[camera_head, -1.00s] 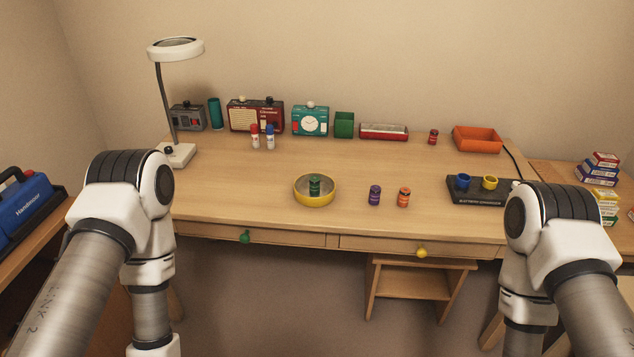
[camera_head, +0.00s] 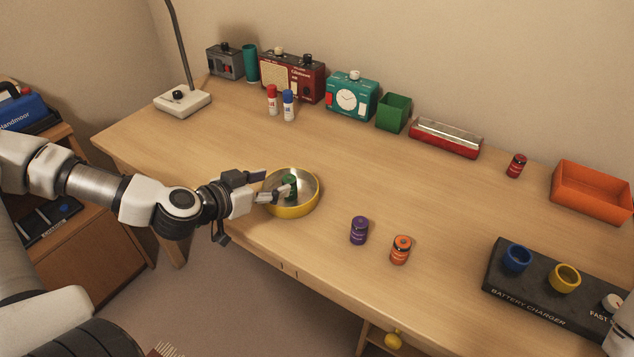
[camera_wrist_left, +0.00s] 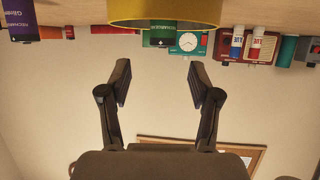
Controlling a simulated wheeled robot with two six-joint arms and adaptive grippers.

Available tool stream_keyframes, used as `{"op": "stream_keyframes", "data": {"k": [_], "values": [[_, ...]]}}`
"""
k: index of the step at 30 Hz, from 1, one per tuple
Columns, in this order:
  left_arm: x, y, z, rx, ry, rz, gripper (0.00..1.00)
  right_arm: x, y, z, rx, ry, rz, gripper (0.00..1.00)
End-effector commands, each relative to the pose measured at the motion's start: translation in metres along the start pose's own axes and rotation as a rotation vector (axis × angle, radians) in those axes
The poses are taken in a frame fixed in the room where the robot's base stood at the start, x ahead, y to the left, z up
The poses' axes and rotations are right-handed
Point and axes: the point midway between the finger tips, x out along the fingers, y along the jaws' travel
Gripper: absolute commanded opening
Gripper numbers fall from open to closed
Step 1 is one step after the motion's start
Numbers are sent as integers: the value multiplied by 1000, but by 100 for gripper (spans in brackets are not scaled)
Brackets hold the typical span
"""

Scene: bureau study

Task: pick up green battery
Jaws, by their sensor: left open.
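The green battery (camera_head: 292,182) stands upright in the yellow bowl (camera_head: 306,208) near the desk's front edge. My left gripper (camera_head: 275,184) has come in from the left and is open, its fingers at the bowl's near-left rim. One finger overlaps the bowl and partly covers the battery. In the left wrist view, which is upside down, the open fingers (camera_wrist_left: 158,78) are empty, with the green battery (camera_wrist_left: 160,34) showing past the rim of the yellow bowl (camera_wrist_left: 165,14) between and beyond them. My right gripper is out of view.
A purple battery (camera_head: 359,230) and an orange battery (camera_head: 401,250) stand right of the bowl. A black charger (camera_head: 528,298) is at the right. A lamp base (camera_head: 183,101), radio (camera_head: 292,77), clock (camera_head: 352,96) and orange tray (camera_head: 590,193) line the back.

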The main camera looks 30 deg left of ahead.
Motion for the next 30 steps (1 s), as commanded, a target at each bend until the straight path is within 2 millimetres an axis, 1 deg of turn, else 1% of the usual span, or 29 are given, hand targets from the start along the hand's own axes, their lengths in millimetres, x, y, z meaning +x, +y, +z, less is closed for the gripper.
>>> {"op": "stream_keyframes", "data": {"k": [1,3,6,11,17,19,22,29,30], "values": [[6,0,6,9,-2,0,63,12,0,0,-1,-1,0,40],[14,0,8,10,-4,0,63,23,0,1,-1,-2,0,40],[21,0,6,7,-4,0,63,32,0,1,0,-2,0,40],[29,0,6,5,-5,1,63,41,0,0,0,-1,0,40],[58,-1,12,10,-6,2,63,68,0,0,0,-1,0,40],[67,-2,10,8,-7,0,63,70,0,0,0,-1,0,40],[74,-1,8,4,-6,2,63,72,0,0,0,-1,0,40],[75,-1,5,-2,-4,2,63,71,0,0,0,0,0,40],[75,-1,5,-1,-4,2,49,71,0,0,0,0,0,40]]}}
